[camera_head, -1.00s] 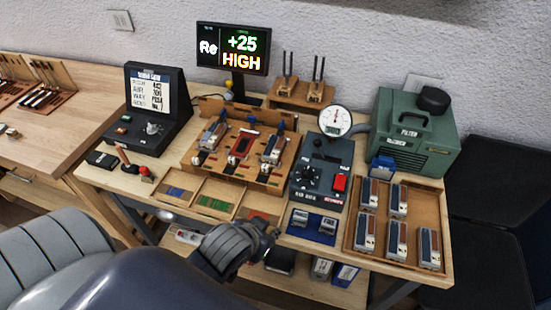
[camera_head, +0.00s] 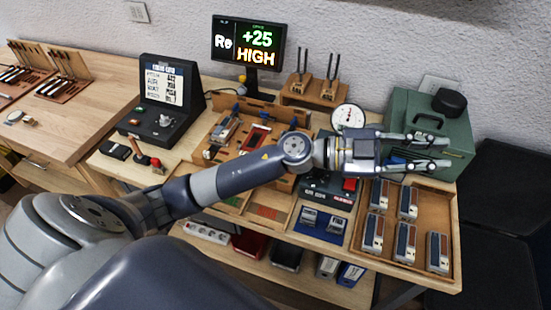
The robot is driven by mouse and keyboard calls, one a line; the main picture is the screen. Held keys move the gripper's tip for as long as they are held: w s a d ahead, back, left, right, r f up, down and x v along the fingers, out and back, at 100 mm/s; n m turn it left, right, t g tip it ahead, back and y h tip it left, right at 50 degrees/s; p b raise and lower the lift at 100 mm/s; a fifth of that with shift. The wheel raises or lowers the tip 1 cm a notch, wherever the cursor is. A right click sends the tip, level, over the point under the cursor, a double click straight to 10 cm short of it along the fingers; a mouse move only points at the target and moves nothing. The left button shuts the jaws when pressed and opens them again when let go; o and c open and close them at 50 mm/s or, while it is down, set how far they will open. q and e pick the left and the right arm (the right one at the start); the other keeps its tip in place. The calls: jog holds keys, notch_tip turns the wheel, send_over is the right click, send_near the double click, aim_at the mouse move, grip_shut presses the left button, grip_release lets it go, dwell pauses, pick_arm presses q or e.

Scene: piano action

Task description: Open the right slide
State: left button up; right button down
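A wooden fixture (camera_head: 203,152) on the bench holds slim units side by side. The left unit (camera_head: 226,130) is grey and the middle one (camera_head: 254,139) is red. My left forearm crosses in front of the right part of the fixture and hides the right unit there. I cannot tell which part the right slide is or whether it is open. My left gripper (camera_head: 442,152) is open and empty, its two fingers apart and pointing right, in front of the green filter box (camera_head: 455,122). My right gripper is not in view.
A dial gauge (camera_head: 348,117) stands behind my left wrist. A control box with a red button (camera_head: 350,184) is partly under it. A wooden tray (camera_head: 452,205) of several units lies at the right. A monitor (camera_head: 248,43) reads "+25 HIGH".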

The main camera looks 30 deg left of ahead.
pick_arm(q)
jog(key=a+f+m+g+y, duration=0.2)
jog(key=a+f+g+y, duration=0.55)
jog(key=f, duration=0.55)
jog(key=w+a+f+n+y, duration=0.15)
jog(key=a+n+y, duration=0.7)
jog(key=a, duration=1.75)
jog(key=f+p, duration=0.1)
jog(key=f, duration=0.2)
jog(key=f+m+y+p, duration=0.1)
jog(key=f, duration=0.2)
jog(key=f+m+y, duration=0.1)
jog(key=f, duration=0.2)
jog(key=shift+w+g+p, duration=0.2)
jog(key=shift+g+p, duration=0.15)
jog(key=shift+p, duration=0.05)
jog(key=shift+f+m, duration=0.25)
jog(key=shift+f, duration=0.4)
grip_shut()
